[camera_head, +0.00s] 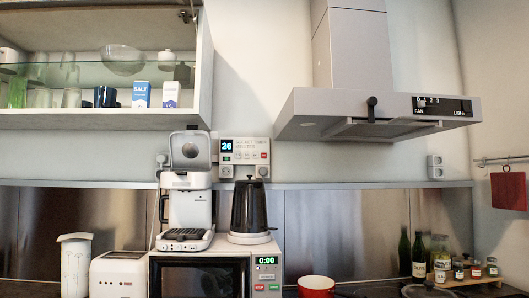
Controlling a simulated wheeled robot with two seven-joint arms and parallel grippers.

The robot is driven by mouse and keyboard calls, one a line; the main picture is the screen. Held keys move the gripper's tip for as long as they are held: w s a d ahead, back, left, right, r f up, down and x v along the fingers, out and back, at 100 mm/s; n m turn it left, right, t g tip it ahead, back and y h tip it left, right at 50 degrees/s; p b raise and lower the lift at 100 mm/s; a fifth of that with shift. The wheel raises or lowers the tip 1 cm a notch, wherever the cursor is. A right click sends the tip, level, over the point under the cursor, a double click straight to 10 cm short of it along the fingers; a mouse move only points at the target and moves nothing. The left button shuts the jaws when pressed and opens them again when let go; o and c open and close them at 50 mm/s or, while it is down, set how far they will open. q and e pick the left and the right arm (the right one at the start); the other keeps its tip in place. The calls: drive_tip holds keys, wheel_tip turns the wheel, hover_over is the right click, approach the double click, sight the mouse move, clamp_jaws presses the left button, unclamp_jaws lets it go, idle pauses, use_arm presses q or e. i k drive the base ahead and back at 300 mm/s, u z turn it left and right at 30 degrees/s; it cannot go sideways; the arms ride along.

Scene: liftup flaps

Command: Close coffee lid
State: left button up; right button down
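The white coffee machine (189,212) stands on top of the microwave, left of the middle of the head view. Its grey lid (190,150) is raised and stands upright above the machine's top, with its underside facing me. Neither of my grippers shows in this view, so nothing is seen touching the lid or the machine.
A black kettle (249,211) stands close to the machine's right on the microwave (200,278). A white toaster (118,275) is at lower left. An open wall cabinet (105,119) hangs above left, its shelf edge near the lid. A range hood (345,115) is at right.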

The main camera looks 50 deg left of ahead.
sight(190, 150)
drive_tip(key=z, duration=0.05)
drive_tip(key=i, duration=0.8)
drive_tip(key=u, duration=1.2)
drive_tip(key=k, duration=0.7)
drive_tip(key=u, duration=0.75)
